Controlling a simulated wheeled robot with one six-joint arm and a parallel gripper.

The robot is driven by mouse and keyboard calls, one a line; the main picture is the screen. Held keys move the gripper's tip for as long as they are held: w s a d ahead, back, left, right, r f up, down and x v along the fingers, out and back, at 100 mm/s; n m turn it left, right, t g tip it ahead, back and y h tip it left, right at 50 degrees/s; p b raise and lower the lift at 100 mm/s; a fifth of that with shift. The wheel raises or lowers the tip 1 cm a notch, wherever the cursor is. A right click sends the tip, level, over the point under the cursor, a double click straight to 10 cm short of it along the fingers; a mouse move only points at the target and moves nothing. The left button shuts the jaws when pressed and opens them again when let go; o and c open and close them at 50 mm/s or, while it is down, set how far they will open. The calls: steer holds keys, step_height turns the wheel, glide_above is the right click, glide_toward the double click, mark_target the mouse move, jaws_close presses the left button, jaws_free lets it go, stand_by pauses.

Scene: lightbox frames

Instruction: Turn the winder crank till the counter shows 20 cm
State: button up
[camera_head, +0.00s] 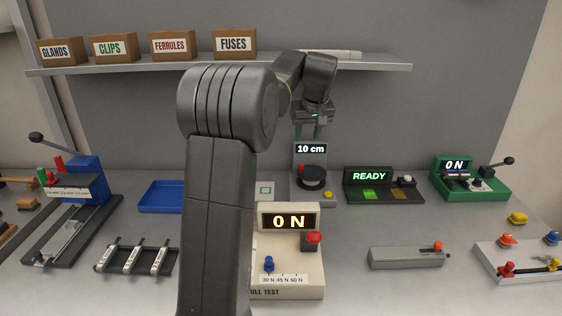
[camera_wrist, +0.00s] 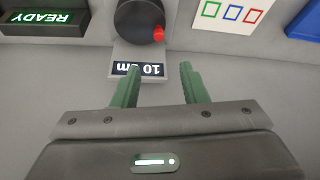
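The winder (camera_head: 314,184) stands at the back middle of the bench, with a dark round drum and a red crank knob (camera_head: 301,168). Its counter (camera_head: 311,149) reads 10 cm. In the wrist view the drum (camera_wrist: 132,22), the red knob (camera_wrist: 158,34) and the upside-down counter (camera_wrist: 150,69) lie beyond my fingertips. My gripper (camera_head: 307,135) is above and behind the winder; its green fingers are apart and empty. In the wrist view my gripper (camera_wrist: 160,68) shows a clear gap between the fingers, and neither touches the knob.
A READY unit (camera_head: 383,187) stands right of the winder, and a blue tray (camera_head: 162,197) lies to the left. A pull tester (camera_head: 290,250) reading 0 N stands in front. A shelf (camera_head: 390,67) with labelled boxes runs above. My arm hides part of the bench.

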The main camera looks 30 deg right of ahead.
mark_target(301, 164)
steer(key=x, duration=1.3)
steer(key=shift+w+d+f, duration=0.1)
steer(key=shift+d+f, duration=0.1)
steer(key=shift+f, duration=0.1)
jaws_close()
